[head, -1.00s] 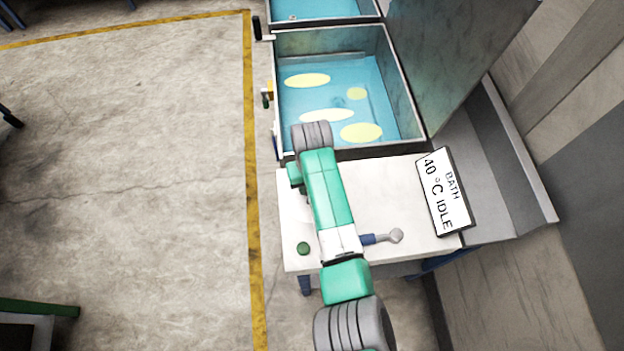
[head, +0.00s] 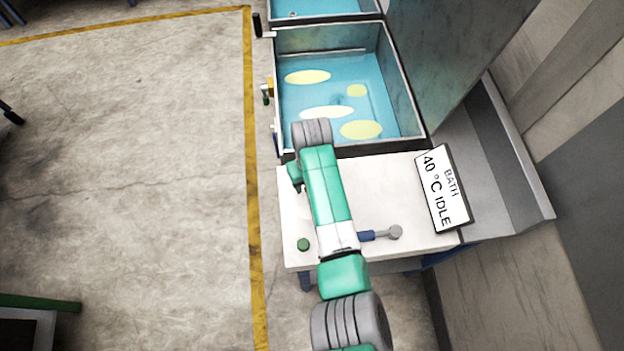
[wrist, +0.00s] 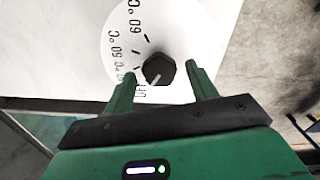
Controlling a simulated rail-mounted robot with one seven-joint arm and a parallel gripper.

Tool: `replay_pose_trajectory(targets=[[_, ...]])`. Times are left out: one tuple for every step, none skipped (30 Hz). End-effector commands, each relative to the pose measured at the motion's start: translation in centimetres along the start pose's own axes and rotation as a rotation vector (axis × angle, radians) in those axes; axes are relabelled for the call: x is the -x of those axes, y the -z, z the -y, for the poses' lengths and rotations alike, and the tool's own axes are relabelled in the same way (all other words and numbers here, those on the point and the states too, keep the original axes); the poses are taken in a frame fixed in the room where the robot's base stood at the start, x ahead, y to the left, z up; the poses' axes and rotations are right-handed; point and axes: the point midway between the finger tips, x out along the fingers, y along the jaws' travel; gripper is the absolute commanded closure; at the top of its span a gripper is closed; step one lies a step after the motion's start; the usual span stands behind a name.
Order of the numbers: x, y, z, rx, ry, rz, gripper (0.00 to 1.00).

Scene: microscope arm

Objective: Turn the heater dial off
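The heater dial (wrist: 158,69) is a dark, many-sided knob with a pale pointer line, set on a round white face (wrist: 120,45) in the wrist view. The pointer slants to the lower left, towards printed marks. Temperature labels run along the left of the face, and the lowest is partly hidden by a finger. My gripper (wrist: 160,73) is open, with one green finger at each side of the knob in the picture. I cannot tell whether either finger touches it. In the head view the dial is not visible.
A display (head: 444,188) reads "BATH 40 °C IDLE" on the white bench (head: 400,210). A blue-handled lever (head: 381,235) and a green button (head: 303,245) are also on it. Behind stands an open water bath (head: 408,95) with pale discs.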

Motion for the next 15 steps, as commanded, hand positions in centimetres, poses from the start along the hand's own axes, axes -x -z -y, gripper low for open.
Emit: replay_pose_trajectory(targets=[[0.0,0.0,0.0,0.0,0.0,0.0,0.41],[0.0,0.0,0.0,0.0,0.0,0.0,0.41],[0.0,0.0,0.0,-0.001,0.0,0.0,0.41],[0.0,0.0,0.0,-0.001,0.0,0.001,0.41],[0.0,0.0,0.0,-0.001,0.0,0.001,0.41],[0.0,0.0,0.0,-0.001,0.0,0.001,0.41],[0.0,0.0,0.0,-0.001,0.0,0.001,0.41],[0.1,0.0,0.0,-0.001,0.0,0.0,0.41],[0.5,0.0,0.0,-0.001,0.0,0.0,0.41],[0.9,0.0,0.0,-0.001,0.0,-0.001,0.41],[1.4,0.1,0.0,-0.001,0.0,-0.002,0.41],[2.3,0.1,0.0,-0.001,0.001,-0.002,0.41],[3.0,0.0,0.0,-0.001,0.001,-0.003,0.41],[3.6,0.1,0.0,-0.001,0.001,-0.003,0.41],[4.4,0.1,0.0,-0.001,0.001,-0.003,0.41]])
